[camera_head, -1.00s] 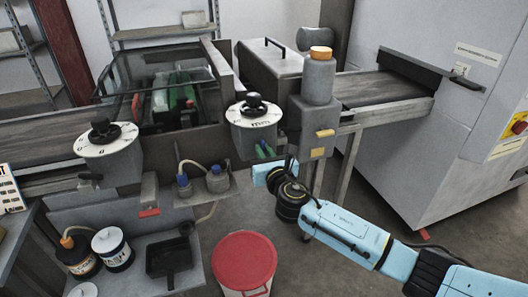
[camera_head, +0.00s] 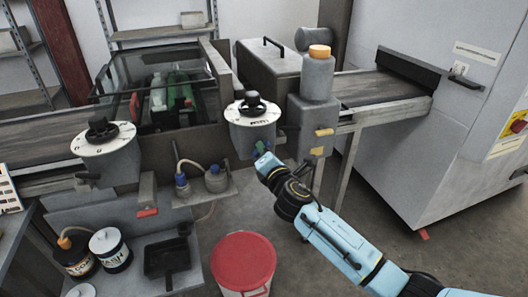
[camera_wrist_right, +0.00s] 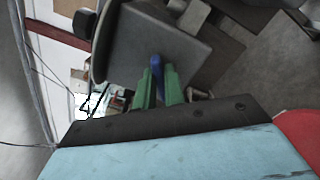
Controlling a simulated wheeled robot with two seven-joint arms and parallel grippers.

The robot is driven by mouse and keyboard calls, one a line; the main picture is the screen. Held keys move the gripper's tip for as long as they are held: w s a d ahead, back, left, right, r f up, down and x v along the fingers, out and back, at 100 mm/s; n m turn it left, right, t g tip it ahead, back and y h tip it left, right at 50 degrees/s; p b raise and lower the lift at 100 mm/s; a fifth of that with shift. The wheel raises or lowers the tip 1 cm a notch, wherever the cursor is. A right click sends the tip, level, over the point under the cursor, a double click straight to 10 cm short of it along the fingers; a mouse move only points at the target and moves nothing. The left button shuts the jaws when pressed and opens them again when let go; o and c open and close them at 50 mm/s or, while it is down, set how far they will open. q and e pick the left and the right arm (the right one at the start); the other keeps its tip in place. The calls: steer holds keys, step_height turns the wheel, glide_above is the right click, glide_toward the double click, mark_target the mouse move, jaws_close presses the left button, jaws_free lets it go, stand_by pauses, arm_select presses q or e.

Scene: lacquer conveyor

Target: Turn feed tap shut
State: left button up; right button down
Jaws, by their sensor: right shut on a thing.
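A grey housing (camera_head: 252,133) with a white dial and a black knob (camera_head: 253,103) on top stands at the middle of the line. My right gripper (camera_head: 263,149) is at the lower front of this housing. In the right wrist view its green fingers (camera_wrist_right: 160,84) are shut on a blue lever (camera_wrist_right: 156,63), which I take to be the feed tap's handle. The lever lies against the grey face of the housing. In the head view the fingers and wrist hide the lever. My left gripper is not in view.
A grey column with an orange cap (camera_head: 320,51) and yellow parts stands close right of the gripper. A red-lidded bucket (camera_head: 243,262) stands on the floor below. A second dial housing (camera_head: 106,154) is farther left.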

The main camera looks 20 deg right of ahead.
steer(key=shift+f+m, duration=0.15)
steer(key=shift+m, duration=1.7)
steer(key=shift+f+m, duration=0.1)
steer(key=shift+m, duration=1.75)
steer(key=c, duration=1.5)
jaws_free()
steer(key=shift+s, duration=0.1)
